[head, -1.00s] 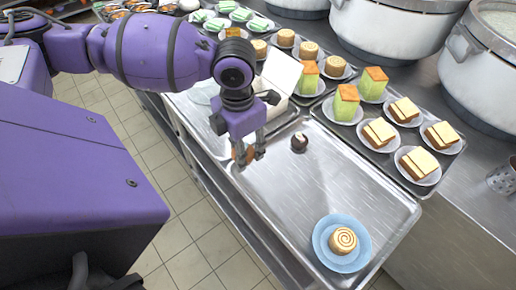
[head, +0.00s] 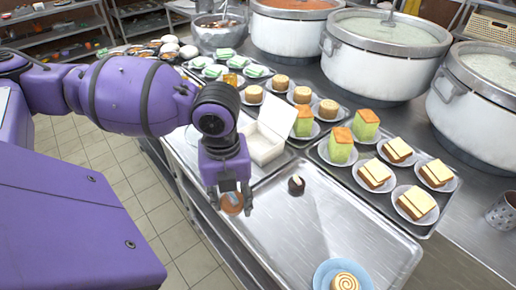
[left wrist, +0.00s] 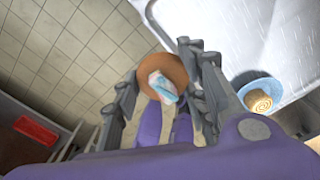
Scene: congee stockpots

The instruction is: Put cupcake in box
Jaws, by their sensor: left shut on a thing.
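My left gripper (head: 233,204) points down and is shut on a round brown item, probably the cupcake (head: 231,206), just off the near-left edge of the metal tray. In the left wrist view the cupcake (left wrist: 161,74) sits between the fingers (left wrist: 163,80), over the floor, with a white and pale blue patch on it. The white box (head: 263,154) stands open behind the gripper and to its right, its lid raised. Its inside looks empty. My right gripper is not in view.
The metal tray (head: 330,230) holds a small dark sweet (head: 296,184) and a blue plate (head: 322,272) with a swirl roll (head: 345,282). Plated cakes (head: 374,174) stand behind, then large pots (head: 375,60). The middle of the tray is clear.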

